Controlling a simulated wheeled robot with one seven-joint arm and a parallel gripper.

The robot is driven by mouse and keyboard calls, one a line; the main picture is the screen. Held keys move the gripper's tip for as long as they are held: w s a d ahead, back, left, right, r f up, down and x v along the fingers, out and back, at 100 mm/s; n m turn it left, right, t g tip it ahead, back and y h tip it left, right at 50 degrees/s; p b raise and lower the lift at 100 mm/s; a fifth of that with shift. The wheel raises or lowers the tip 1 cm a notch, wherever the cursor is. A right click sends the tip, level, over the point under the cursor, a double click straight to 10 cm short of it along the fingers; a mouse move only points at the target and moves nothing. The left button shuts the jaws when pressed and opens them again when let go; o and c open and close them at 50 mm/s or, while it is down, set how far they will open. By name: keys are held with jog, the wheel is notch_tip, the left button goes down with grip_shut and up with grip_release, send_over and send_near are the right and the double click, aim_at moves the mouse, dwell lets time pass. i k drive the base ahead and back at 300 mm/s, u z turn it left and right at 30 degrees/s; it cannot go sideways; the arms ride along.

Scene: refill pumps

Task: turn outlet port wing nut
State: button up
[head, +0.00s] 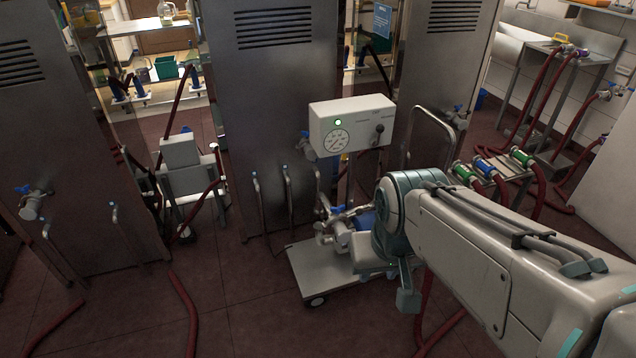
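A pump (340,232) with metal fittings sits on a low wheeled cart (316,275) near the middle of the head view. A small blue handle (335,209) shows on its upper fittings. A blue motor body (366,220) is partly behind my arm. The outlet port wing nut is too small to single out among these fittings. My arm reaches in from the lower right, its wrist just right of the pump. What seems to be my gripper (406,296) hangs below the wrist at the cart's right side. Its fingers cannot be made out, nor any contact with the pump.
A white control box (351,122) with a green light stands above the cart. Tall metal tanks (265,75) stand behind it. Red hoses (185,312) lie on the floor. A rack with coloured couplings (486,167) is at the right. Floor left of the cart is mostly clear.

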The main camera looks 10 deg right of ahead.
aim_at(337, 211)
jog(key=u, duration=0.05)
jog(key=i, duration=1.25)
jog(key=z, duration=0.8)
